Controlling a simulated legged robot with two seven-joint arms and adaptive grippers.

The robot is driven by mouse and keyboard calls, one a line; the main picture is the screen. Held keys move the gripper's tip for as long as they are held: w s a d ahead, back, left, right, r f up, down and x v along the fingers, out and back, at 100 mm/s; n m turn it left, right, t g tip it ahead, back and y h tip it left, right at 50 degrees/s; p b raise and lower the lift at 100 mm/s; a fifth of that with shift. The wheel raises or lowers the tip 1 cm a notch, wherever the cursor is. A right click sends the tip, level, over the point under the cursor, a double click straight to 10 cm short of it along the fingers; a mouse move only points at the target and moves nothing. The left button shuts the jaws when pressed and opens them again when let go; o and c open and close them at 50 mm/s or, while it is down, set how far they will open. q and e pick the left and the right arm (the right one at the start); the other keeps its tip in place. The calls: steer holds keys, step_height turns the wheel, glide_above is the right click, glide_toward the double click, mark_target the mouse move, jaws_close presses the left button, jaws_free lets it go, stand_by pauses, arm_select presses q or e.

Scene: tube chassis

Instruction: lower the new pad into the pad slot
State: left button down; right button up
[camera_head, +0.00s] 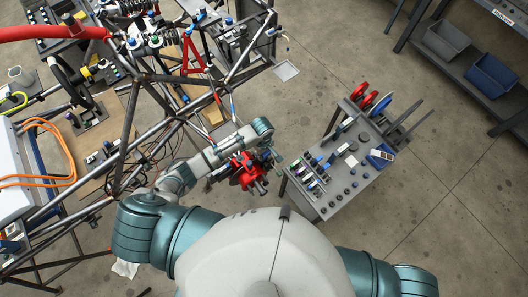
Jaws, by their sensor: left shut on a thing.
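My left arm reaches up and right from my shoulder, and its wrist bends down beside a red caliper-like part (247,172). My left gripper (273,156) is at the right edge of this red part, small and partly hidden by the wrist. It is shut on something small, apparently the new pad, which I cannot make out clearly. The pad slot cannot be told apart; it may be in the red part. Whether the held thing touches the red part cannot be seen. My right gripper is out of view; only the right shoulder shows.
A grey tool cart (335,185) with small parts, red discs and a blue box (381,155) stands to the right. The tube chassis (125,140) with hoses and cables fills the left. A shelf with bins (492,73) is at the upper right. Floor beyond the cart is clear.

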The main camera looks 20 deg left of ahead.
arm_select(q)
steer(key=shift+f, duration=0.35)
steer(key=shift+r+p, duration=0.3)
steer(key=shift+r, duration=0.75)
steer(key=c, duration=0.7)
jaws_free()
step_height(320, 180, up, 12)
steer(key=shift+w+a, duration=0.2)
